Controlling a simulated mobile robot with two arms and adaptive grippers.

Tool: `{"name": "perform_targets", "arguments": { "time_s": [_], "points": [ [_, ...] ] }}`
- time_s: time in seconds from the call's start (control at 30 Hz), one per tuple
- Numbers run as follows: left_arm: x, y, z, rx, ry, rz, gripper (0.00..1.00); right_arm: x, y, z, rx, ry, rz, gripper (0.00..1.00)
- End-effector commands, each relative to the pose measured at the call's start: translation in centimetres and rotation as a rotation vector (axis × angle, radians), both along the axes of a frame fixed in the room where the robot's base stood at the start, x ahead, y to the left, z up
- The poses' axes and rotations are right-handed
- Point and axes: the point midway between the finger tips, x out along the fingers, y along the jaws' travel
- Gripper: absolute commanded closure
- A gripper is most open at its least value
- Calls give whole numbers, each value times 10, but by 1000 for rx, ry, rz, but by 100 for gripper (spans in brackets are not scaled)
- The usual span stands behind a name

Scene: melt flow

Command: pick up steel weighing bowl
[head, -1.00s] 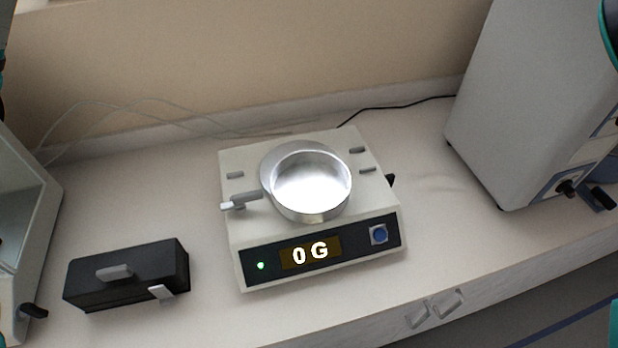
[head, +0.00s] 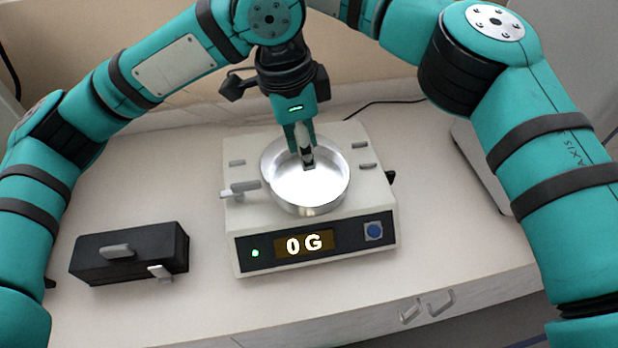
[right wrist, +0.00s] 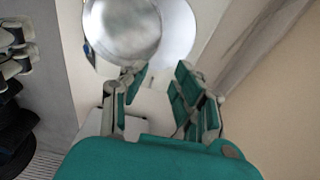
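The steel weighing bowl (head: 305,190) is a shiny round dish on the balance's round pan in the head view. In the right wrist view the bowl (right wrist: 122,28) is at the top, cut by the frame edge, empty and clear of my fingers. My right gripper (right wrist: 160,78) is open and empty there, its fingers apart. In the head view my right gripper (head: 307,160) appears to hang down over the upper part of the bowl, seen edge-on; its height above the bowl is hard to judge. My left forearm reaches in from the left; its fingers are not visible.
The bowl stands on a white balance (head: 240,240) reading 0 G, with a grey lever at its left. A black box (head: 130,252) stands to the left on the counter (head: 215,315). A grey instrument (head: 480,165) is partly hidden behind my right arm.

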Motion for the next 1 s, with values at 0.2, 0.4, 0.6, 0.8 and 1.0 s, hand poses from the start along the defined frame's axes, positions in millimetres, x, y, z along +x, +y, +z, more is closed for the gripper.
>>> {"name": "perform_targets", "arguments": {
  "time_s": [0.2,0.4,0.6,0.8,1.0],
  "points": [
    [1,-2,-14,1,1,1,71,1,-2,-13,0,0,-1,71],
    [2,-6,-49,0,1,1,71,2,-8,-49,1,1,-3,71],
    [3,-12,-88,-1,1,2,71,3,-14,-88,1,1,-2,71],
    [4,-18,-127,-2,0,2,71,4,-19,-127,2,1,-3,71],
    [6,-23,-157,-3,-2,3,71,5,-23,-157,2,-1,-4,71]
  ]
}}
